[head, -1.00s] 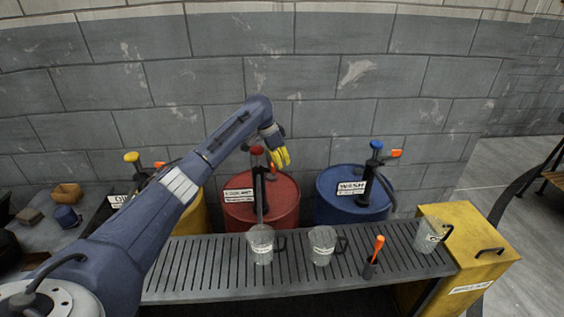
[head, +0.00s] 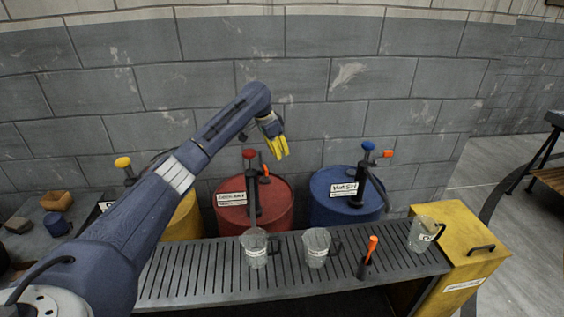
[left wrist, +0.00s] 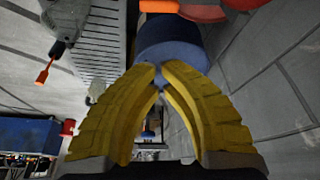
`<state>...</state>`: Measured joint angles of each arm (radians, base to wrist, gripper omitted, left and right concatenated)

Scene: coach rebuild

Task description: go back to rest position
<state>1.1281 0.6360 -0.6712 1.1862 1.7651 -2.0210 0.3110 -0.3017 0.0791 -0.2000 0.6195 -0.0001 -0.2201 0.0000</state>
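My left gripper (head: 280,154) has yellow fingers that point down. It hangs in the air in front of the grey wall, above and right of the red drum's pump. In the left wrist view its fingertips (left wrist: 160,72) come together with nothing seen between them. It looks shut and empty, apart from the drums. My left arm reaches in from the lower left of the head view. My right gripper is in neither view.
A yellow drum (head: 184,222), a red drum (head: 228,214) and a blue drum (head: 335,212) stand behind the slotted bench (head: 205,272). Clear jugs (head: 256,252) and an orange-handled tool (head: 372,246) stand on it. A yellow cabinet (head: 470,240) is at right.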

